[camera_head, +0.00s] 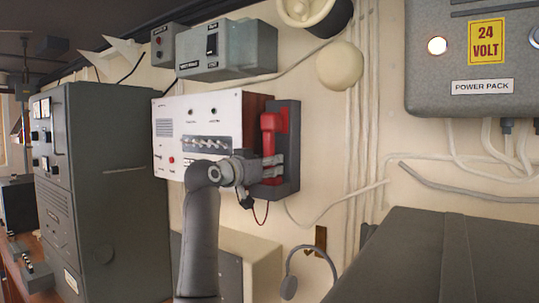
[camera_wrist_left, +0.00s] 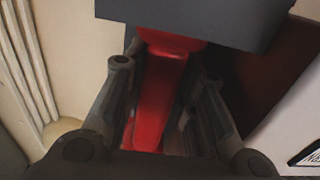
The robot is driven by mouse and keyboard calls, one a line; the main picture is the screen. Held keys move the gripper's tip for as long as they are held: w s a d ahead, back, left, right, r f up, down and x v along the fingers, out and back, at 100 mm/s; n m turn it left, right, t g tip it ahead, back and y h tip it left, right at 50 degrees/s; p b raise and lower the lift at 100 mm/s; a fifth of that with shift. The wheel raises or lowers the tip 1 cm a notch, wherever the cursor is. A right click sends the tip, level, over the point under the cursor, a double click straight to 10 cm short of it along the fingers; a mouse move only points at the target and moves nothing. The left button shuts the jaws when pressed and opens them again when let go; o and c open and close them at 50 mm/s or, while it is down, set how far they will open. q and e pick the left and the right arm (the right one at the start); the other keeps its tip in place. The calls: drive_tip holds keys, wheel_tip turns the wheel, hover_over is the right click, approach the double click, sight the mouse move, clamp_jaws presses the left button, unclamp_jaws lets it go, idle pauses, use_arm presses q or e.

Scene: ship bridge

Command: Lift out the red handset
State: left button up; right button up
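The red handset (camera_head: 268,138) sits upright in its dark grey cradle (camera_head: 291,150) on the wall, beside a white panel. In the head view, my left gripper (camera_head: 274,167) is at the lower part of the handset and hides some of it. In the left wrist view, the red handset (camera_wrist_left: 162,95) lies between the two fingers of my left gripper (camera_wrist_left: 163,72). A narrow gap shows on each side, so the fingers look open around it. The dark cradle (camera_wrist_left: 195,18) covers the handset's end at the top of that view. My right gripper is not in view.
The white panel (camera_head: 200,112) with switches adjoins the cradle on the left. A tall grey cabinet (camera_head: 105,190) stands left, a power pack box (camera_head: 475,60) hangs upper right, and a dark surface (camera_head: 440,260) fills the lower right.

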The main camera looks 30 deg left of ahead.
sight(266, 153)
use_arm(q)
drive_tip(key=shift+c, duration=1.2)
drive_tip(key=shift+r+b, duration=1.35)
drive_tip(key=shift+r, duration=0.2)
drive_tip(key=s+r+b, duration=0.1)
drive_tip(key=r, duration=0.1)
drive_tip(key=s+r+b, duration=0.1)
drive_tip(key=s+r, duration=0.1)
drive_tip(key=s+r+b, duration=0.1)
drive_tip(key=s+r, duration=0.1)
drive_tip(key=shift+s+d+r, duration=0.1)
drive_tip(key=shift+s+d, duration=0.1)
drive_tip(key=shift+d, duration=0.05)
drive_tip(key=s+d+r+b, duration=0.1)
drive_tip(key=s+r+b, duration=0.2)
drive_tip(key=s, duration=0.5)
drive_tip(key=shift+s+r+b, duration=0.25)
drive_tip(key=shift+r+b, duration=0.15)
drive_tip(key=shift+b, duration=0.2)
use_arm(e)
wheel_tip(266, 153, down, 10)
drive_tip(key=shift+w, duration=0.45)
use_arm(q)
drive_tip(key=shift+w+f, duration=0.1)
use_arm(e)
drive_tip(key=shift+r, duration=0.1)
